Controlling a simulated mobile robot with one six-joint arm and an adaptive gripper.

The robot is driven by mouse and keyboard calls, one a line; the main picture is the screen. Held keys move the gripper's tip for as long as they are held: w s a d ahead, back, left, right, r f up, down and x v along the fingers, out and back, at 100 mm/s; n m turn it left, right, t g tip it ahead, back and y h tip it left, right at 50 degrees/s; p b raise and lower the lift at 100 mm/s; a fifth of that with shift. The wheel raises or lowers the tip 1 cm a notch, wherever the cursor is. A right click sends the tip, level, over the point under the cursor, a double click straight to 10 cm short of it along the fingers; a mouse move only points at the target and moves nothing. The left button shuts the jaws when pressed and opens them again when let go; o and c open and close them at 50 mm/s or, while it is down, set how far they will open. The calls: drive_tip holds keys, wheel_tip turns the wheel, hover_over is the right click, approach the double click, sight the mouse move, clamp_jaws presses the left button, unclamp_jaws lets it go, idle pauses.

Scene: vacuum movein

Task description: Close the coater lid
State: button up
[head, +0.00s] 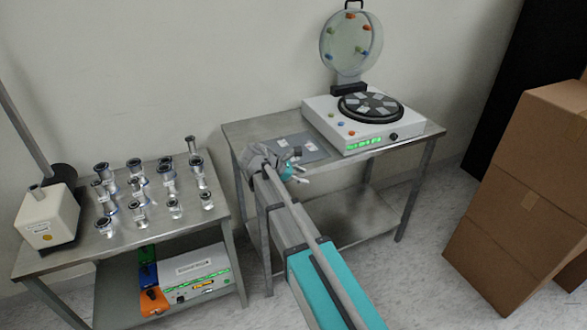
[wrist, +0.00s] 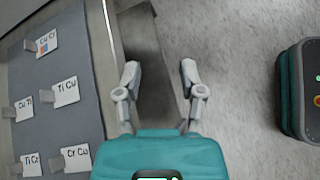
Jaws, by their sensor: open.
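The coater (head: 358,118) is a white box with a green display and coloured buttons on the right metal table. Its round clear lid (head: 350,46) stands open and upright at the back, with coloured knobs and a black handle on top. A dark round plate (head: 369,106) with pale samples lies uncovered on the coater. My gripper (head: 301,170) is at the table's front left, lower than the coater and apart from it. In the wrist view my gripper (wrist: 158,75) has its fingers spread, with nothing between them, beside the table edge. The wrist view does not show the coater.
A grey mat (wrist: 60,110) with labelled sample pieces lies on the right table (head: 250,128), left of the coater. A left table (head: 150,225) carries several glass-and-metal fittings and a white device. Cardboard boxes (head: 525,190) stand at the right. Floor shows between the right table and boxes.

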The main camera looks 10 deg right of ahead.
drive_tip(key=s+d+f+m+g+y, duration=0.1)
drive_tip(key=s+d+f+m+y, duration=0.1)
drive_tip(key=s+m, duration=0.4)
drive_tip(key=s+d+f+m+y, duration=0.1)
drive_tip(key=s+f+m+y, duration=0.2)
drive_tip(key=s+m+y, duration=0.2)
drive_tip(key=s+d+f+m+g+y, duration=0.1)
drive_tip(key=s+d+f+m+y, duration=0.1)
drive_tip(key=s+m, duration=0.4)
drive_tip(key=s+f+y, duration=0.1)
drive_tip(key=s, duration=0.4)
drive_tip(key=shift+d+m+g+y, duration=0.3)
drive_tip(key=shift+d, duration=0.05)
